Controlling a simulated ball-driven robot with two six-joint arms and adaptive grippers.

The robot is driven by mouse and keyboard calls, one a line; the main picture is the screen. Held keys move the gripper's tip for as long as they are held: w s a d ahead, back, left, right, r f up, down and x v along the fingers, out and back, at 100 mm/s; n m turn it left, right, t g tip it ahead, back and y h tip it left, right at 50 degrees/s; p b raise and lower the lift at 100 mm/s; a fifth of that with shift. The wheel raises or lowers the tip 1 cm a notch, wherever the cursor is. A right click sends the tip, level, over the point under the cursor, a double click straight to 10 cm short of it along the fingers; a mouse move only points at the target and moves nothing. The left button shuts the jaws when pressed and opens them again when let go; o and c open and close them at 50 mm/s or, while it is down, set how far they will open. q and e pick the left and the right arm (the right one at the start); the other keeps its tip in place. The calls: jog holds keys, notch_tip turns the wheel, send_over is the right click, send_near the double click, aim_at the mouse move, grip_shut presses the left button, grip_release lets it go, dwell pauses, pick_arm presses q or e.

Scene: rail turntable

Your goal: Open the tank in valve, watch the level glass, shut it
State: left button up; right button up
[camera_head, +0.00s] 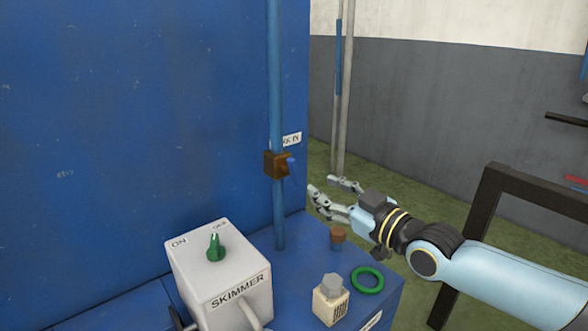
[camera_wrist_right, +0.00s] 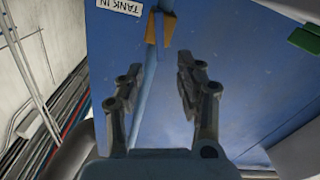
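The tank in valve (camera_head: 274,165) has a brown body on an upright blue pipe (camera_head: 275,90), with a small blue handle (camera_head: 291,166) on its right side. A partly hidden label (camera_head: 292,139) is behind it; the right wrist view shows the label "TANK IN" (camera_wrist_right: 121,5) and the brown valve body (camera_wrist_right: 166,27). My right gripper (camera_head: 322,186) is open and empty, just right of the handle and apart from it. In the right wrist view its spread fingers (camera_wrist_right: 157,77) face the valve. I cannot tell for certain which part is the level glass. My left gripper is not in view.
A grey SKIMMER box (camera_head: 222,275) with a green knob (camera_head: 215,246) stands in front. A green ring (camera_head: 367,280), a pale block with a grey top (camera_head: 331,302) and a brown piece (camera_head: 337,235) are on the blue ledge. A dark frame (camera_head: 467,235) stands at right.

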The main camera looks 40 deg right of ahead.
aim_at(297, 174)
jog(key=w+b, duration=0.2)
jog(key=w, duration=0.1)
jog(key=w+b, duration=0.2)
jog(key=w, duration=0.1)
jog(key=w+b, duration=0.2)
jog(key=w, duration=0.1)
jog(key=shift+w+a+f+b, duration=0.15)
jog(key=shift+w+a+b, duration=0.05)
jog(key=shift+a+b, duration=0.15)
jog(key=shift+w, duration=0.65)
jog(key=shift+r, duration=0.2)
grip_shut()
